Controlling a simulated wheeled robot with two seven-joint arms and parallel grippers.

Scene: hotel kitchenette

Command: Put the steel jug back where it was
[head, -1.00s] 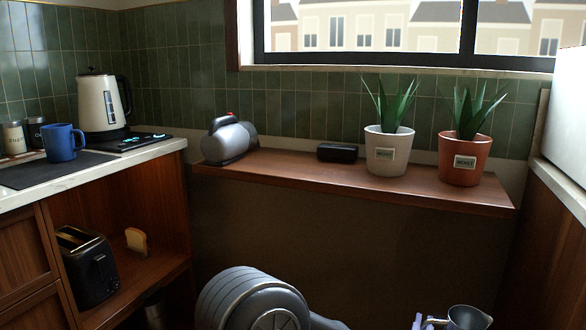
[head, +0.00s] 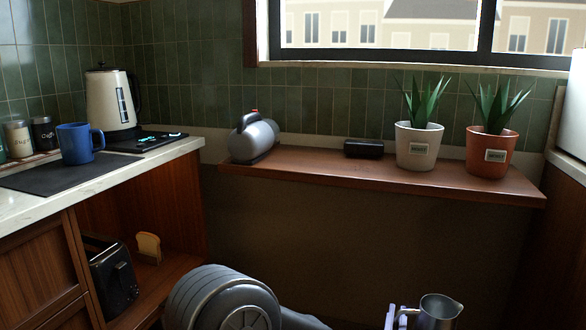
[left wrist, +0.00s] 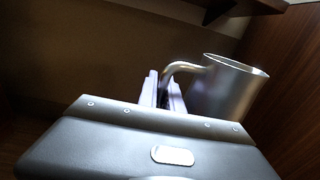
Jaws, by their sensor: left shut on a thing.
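The steel jug (head: 438,311) is at the lower right of the head view, upright, with its spout to the right. My left gripper (head: 398,317) is shut on the jug's handle, at the jug's left side. The left wrist view also shows the jug (left wrist: 228,88) upright and the gripper's pale fingers (left wrist: 163,90) closed around its curved handle. The jug is held below the level of the wooden shelf. The jug's bottom is cut off in the head view. My right gripper is not in view.
The wooden shelf (head: 330,176) holds a silver canister-like appliance (head: 256,140), a black box (head: 363,149), a white plant pot (head: 418,150) and a terracotta pot (head: 490,155). The counter at left bears a blue mug (head: 76,145) and a kettle (head: 110,98). Bare shelf shows between appliance and box.

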